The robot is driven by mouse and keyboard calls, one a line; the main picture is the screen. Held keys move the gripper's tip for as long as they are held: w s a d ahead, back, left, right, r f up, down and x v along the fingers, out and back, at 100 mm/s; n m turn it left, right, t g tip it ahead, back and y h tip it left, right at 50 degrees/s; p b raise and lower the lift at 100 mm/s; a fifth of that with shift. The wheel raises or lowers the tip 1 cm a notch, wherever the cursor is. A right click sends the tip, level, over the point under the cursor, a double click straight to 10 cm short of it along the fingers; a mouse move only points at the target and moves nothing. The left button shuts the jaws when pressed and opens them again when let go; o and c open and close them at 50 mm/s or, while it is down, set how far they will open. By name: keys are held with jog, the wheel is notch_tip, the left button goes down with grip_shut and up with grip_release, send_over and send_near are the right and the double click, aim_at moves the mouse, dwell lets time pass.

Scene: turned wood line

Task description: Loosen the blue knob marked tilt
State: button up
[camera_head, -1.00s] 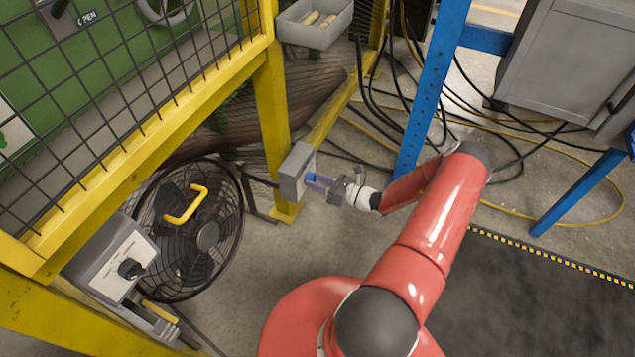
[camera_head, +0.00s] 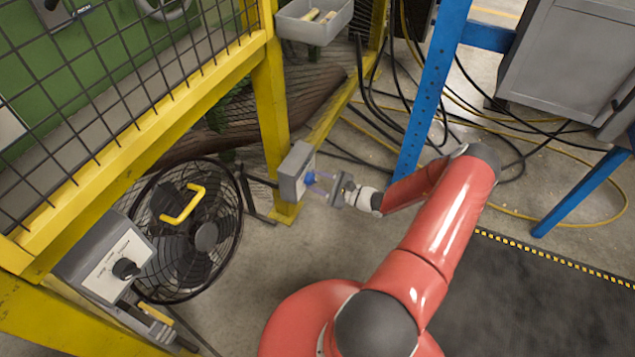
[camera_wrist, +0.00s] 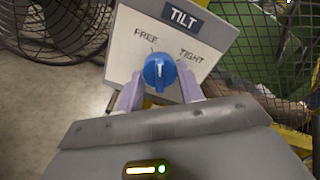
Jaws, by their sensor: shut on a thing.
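The blue knob (camera_wrist: 159,72) sits on a light panel (camera_wrist: 215,40) marked TILT, with FREE at upper left and TIGHT at right. Its short white mark points roughly up, between the two words. In the head view the knob (camera_head: 309,178) shows small on the grey box (camera_head: 291,172) at the yellow post. My gripper (camera_wrist: 159,88) has its two pale purple fingers on either side of the knob and is shut on it. In the head view my gripper (camera_head: 318,184) reaches the box from the right. The contact faces are hard to see.
A black fan (camera_head: 190,230) with a yellow handle stands left of the box. Another grey control box (camera_head: 110,265) with a black knob is at lower left. A blue post (camera_head: 432,90) and loose cables stand to the right.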

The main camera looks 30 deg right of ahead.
jog(key=shift+n, duration=2)
jog(key=o, duration=1)
jog(key=shift+s+d, duration=0.1)
jog(key=v, duration=0.7)
jog(key=shift+s+d+b, duration=0.2)
jog(key=shift+s+b, duration=0.05)
jog(key=shift+b, duration=0.05)
